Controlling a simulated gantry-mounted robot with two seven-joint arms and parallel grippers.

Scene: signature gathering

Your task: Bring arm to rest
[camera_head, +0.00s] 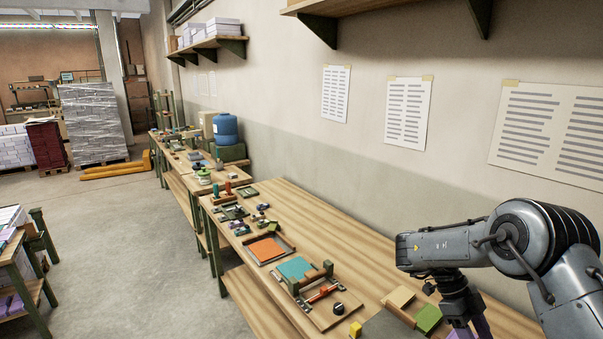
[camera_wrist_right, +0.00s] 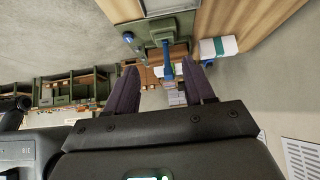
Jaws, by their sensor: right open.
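My right arm (camera_head: 440,247) reaches in from the right in the head view, over the near end of the long wooden workbench (camera_head: 345,228). Its gripper points down there, and its fingertips are cut off by the bottom edge. In the right wrist view the two dark purple fingers of my right gripper (camera_wrist_right: 163,85) stand apart with nothing held between them. Bench and shelf things show behind and between the fingers, some way off. My left gripper is in neither view.
Beside the arm lie a green block (camera_head: 428,318), a tan block (camera_head: 400,296) and a yellow cube (camera_head: 355,330). A teal plate fixture (camera_head: 295,268) and an orange tray (camera_head: 266,249) sit farther along. Papers (camera_head: 408,110) hang on the wall.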

